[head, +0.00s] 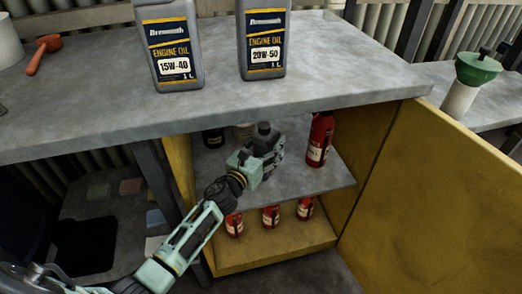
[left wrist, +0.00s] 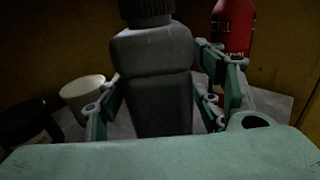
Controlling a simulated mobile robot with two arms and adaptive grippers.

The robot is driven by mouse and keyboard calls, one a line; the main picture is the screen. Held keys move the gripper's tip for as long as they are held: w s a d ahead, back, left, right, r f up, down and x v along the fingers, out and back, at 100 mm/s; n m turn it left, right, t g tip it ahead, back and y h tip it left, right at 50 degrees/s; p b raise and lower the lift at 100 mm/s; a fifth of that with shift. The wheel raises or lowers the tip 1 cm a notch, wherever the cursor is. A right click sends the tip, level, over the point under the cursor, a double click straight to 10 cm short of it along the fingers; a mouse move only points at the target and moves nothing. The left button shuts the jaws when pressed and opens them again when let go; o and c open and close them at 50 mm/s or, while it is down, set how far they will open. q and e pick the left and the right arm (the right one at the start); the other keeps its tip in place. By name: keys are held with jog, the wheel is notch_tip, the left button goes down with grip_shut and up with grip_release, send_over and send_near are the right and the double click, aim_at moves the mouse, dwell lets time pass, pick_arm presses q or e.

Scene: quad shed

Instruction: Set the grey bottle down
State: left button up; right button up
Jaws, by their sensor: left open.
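The grey bottle (left wrist: 153,85) stands upright between the two fingers of my left gripper (left wrist: 165,105) in the left wrist view. The fingers are open, one on each side of it; its base is hidden behind the gripper body. In the head view my left gripper (head: 262,155) is inside the yellow cabinet, above the middle shelf (head: 310,184). There the bottle's dark cap (head: 264,128) shows over the gripper, and the gripper hides most of its body. My right gripper is not in view.
A red bottle (head: 320,138) stands right of the gripper on the shelf. A pale cup (left wrist: 84,95) and a dark container (left wrist: 28,130) are on its left. Several red bottles (head: 270,217) stand below. The cabinet door (head: 430,200) is open. Engine oil bottles (head: 170,50) stand on the bench above.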

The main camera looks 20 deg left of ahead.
pick_arm(q)
jog(key=s+a, duration=0.2)
jog(key=s, duration=0.9)
jog(key=shift+s+a+p, duration=0.15)
jog(key=shift+s+p, duration=0.15)
jog(key=shift+s, duration=0.1)
